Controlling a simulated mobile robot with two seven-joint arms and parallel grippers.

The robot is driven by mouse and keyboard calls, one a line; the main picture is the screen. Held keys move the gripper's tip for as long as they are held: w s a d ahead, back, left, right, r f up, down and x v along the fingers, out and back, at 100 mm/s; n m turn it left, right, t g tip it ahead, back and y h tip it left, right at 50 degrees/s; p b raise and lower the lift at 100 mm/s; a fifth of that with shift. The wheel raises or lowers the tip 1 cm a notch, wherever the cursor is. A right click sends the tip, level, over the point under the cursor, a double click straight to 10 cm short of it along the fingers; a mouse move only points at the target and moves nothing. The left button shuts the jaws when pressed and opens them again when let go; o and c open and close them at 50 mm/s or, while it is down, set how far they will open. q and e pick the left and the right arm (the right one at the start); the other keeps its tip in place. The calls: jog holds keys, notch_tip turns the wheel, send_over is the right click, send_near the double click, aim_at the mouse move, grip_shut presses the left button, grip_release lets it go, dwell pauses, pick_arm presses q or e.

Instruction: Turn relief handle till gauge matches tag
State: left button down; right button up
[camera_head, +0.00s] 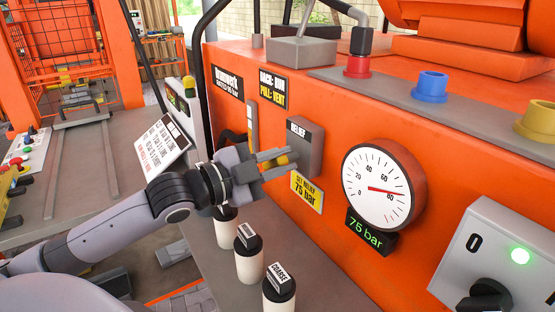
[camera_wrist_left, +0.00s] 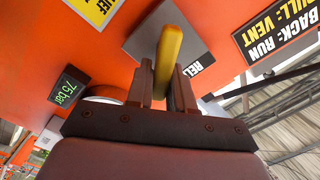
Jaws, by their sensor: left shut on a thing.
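The yellow relief handle (camera_head: 283,160) sticks out from the grey RELIEF block (camera_head: 305,145) on the orange machine. My left gripper (camera_head: 276,163) is shut on it. In the left wrist view the handle (camera_wrist_left: 169,55) stands between the two fingers. The yellow tag (camera_head: 307,192) below the block reads "SET RELIEF 75 bar". My right gripper is in neither view.
Several labelled cylinders with black tops, one marked COARSE (camera_head: 279,287), stand on the grey shelf below my left arm. A grey switch box (camera_head: 505,250) with a green lamp and black knob is at the right. A white instruction sign (camera_head: 162,142) is left of the gripper.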

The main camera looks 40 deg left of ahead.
pick_arm(q)
jog(key=shift+s+d+f+m, duration=0.1)
jog(key=shift+f+m, duration=0.1)
jog(key=shift+m, duration=0.9)
jog(key=shift+d+f+m, duration=0.1)
jog(key=shift+f+m, duration=0.05)
jog(key=shift+m, duration=0.95)
jog(key=c, duration=1.1)
grip_release()
jog(key=shift+s+a, duration=0.1)
jog(key=v, duration=0.7)
